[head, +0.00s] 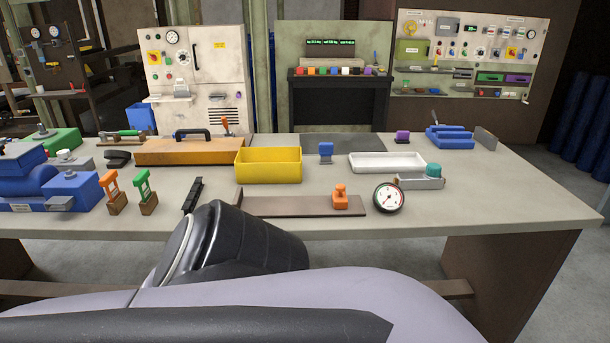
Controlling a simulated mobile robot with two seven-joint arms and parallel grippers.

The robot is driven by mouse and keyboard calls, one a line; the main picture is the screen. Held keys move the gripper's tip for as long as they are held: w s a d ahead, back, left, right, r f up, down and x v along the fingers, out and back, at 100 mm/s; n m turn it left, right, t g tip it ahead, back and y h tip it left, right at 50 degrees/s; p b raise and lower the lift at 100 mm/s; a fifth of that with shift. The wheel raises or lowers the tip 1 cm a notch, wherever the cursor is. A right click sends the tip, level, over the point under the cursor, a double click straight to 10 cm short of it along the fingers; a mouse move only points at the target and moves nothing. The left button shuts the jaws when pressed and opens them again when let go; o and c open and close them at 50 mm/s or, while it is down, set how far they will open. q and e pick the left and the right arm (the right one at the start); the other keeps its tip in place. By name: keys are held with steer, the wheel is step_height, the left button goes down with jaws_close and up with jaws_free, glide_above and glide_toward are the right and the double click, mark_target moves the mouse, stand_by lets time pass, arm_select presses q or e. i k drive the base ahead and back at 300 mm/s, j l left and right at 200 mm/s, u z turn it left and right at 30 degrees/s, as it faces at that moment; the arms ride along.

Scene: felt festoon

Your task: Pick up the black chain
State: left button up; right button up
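The black chain (192,196) lies on the workbench (330,221) near its front edge, left of the middle. It is a narrow, dark, segmented strip running slightly aslant, away from me. Its near end lies close to my arm link in the picture. One of my arms fills the lower foreground, with a black rounded joint just right of and below the chain.
Left of the chain stand a green-handled tool (146,192) and an orange-handled one (112,192). A yellow bin (268,167) and an orange case (185,152) are behind it. A brown board with an orange knob (340,198) and a gauge (389,197) lie right.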

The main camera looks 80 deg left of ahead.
mark_target(189, 205)
steer(key=u, duration=3.25)
